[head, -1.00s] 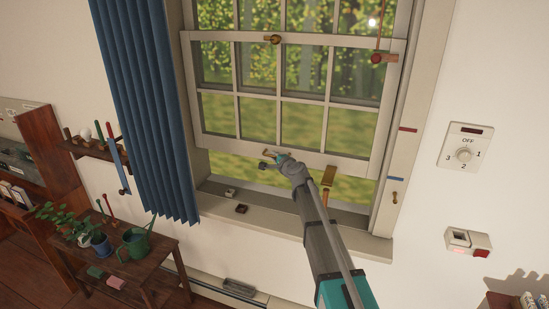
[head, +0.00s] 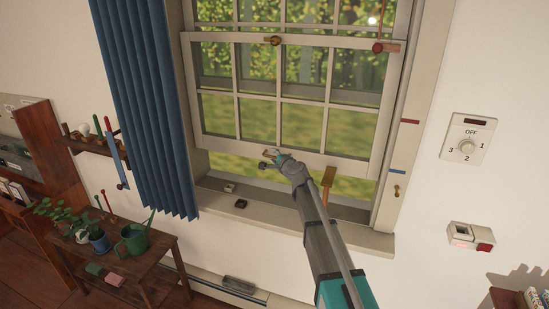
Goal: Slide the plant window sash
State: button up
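The white window sash (head: 238,147) with several small panes is partly raised, leaving a gap above the sill (head: 345,232). A brass catch (head: 273,41) sits on its top rail. A small brass-coloured handle (head: 269,153) shows at its bottom rail. My gripper (head: 274,162) is at this rail, right by the handle. It is small and seen from behind, so its grip and its contact with the handle cannot be made out. A wooden piece (head: 328,178) shows at the rail's right part, crossing into the gap.
A blue curtain (head: 150,110) hangs at the left side. Two small blocks, one pale (head: 230,188) and one dark (head: 241,204), lie on the sill. A red knob (head: 378,47) is at the upper right. A plant table (head: 165,250) stands lower left.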

aim_at(275, 128)
jog(key=shift+r, duration=0.1)
dwell(0.3)
notch_tip(275, 128, up, 2)
jog(key=p, duration=0.3)
jog(key=shift+w+r, duration=0.1)
jog(key=shift+r, duration=0.1)
notch_tip(275, 128, up, 9)
jog(key=p, duration=0.8)
jog(key=shift+r+p, duration=0.1)
jog(key=shift+p, duration=0.3)
jog(key=f+p+v, duration=0.1)
jog(key=v, duration=1.3)
jog(key=s+d+f+n+g+h, duration=0.1)
jog(key=s+d+f+n+g, duration=0.1)
jog(key=s+f+n+g, duration=0.3)
jog(key=s+d+f+n+g+h, duration=0.1)
jog(key=s+f+n+g, duration=0.3)
jog(key=s, duration=0.9)
jog(key=shift+s+d+f+n+g+h, duration=0.3)
jog(key=shift+d+f+n, duration=0.8)
jog(key=shift+f, duration=1.2)
jog(key=shift+w+a, duration=0.2)
jog(key=shift+a, duration=0.05)
